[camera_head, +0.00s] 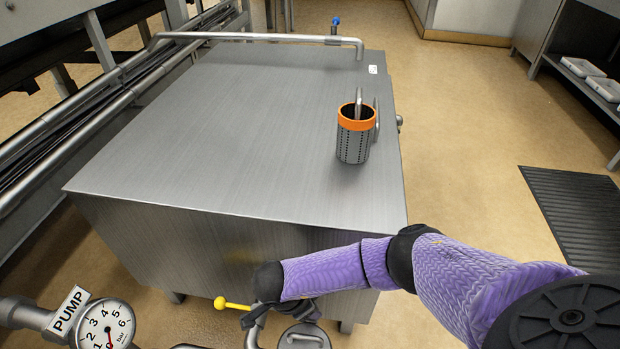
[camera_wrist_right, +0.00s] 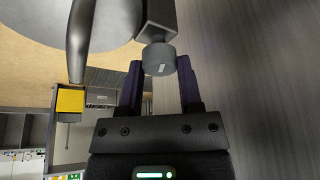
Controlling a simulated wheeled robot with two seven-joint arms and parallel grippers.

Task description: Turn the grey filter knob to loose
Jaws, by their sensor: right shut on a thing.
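The grey filter knob (camera_wrist_right: 158,62) shows in the right wrist view as a short dark grey cylinder with a pale mark on its face, under a grey metal block. My right gripper (camera_wrist_right: 160,84) is shut on it, with one dark purple finger on each side. In the head view my purple right arm reaches in from the right, down to the front of the steel cabinet. There the knob is hidden behind the wrist and dark gripper parts. My left gripper is in neither view.
A steel cabinet (camera_head: 230,130) fills the middle, with an orange-rimmed perforated basket (camera_head: 354,140) on top. A yellow-ended lever (camera_head: 232,304) lies just left of my right wrist. A PUMP gauge (camera_head: 105,325) is at lower left. A grey round lid (camera_head: 303,338) sits below the wrist.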

